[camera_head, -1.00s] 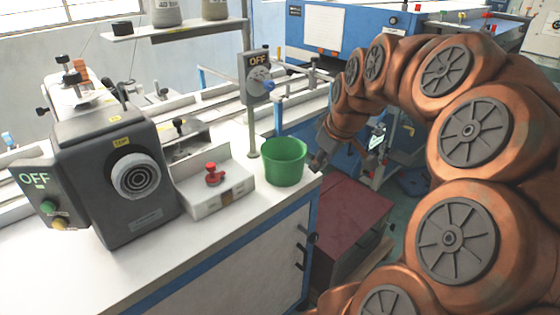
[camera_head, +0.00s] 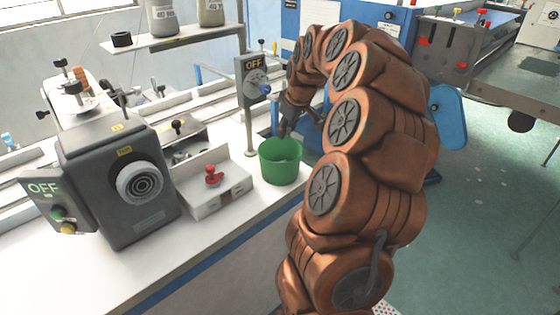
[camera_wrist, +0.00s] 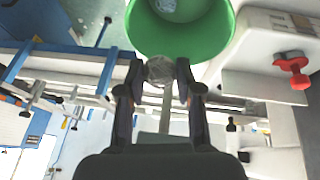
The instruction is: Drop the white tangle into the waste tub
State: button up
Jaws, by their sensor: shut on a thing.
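The green waste tub (camera_head: 280,168) stands upright on the white bench top near its right edge. Its rim and inside also show at the top of the wrist view (camera_wrist: 180,40). My gripper (camera_head: 285,132) is at the tub's far side, close to the rim, in the head view. In the wrist view my gripper (camera_wrist: 160,76) is shut on the white tangle (camera_wrist: 159,69), a small greyish-white ball between the fingertips. The tangle appears just beside the tub's rim. A pale patch (camera_wrist: 180,8) shows inside the tub; I cannot tell what it is.
A white block with a red knob (camera_head: 213,178) stands left of the tub. A grey post with an OFF switch (camera_head: 255,80) rises behind it. A dark grey machine (camera_head: 120,185) stands farther left. The front of the bench top is clear.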

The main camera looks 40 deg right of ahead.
aim_at(287, 143)
jog(key=shift+f, duration=2.7)
jog(key=o, duration=0.8)
jog(key=shift+r, duration=0.1)
jog(key=v, duration=1.2)
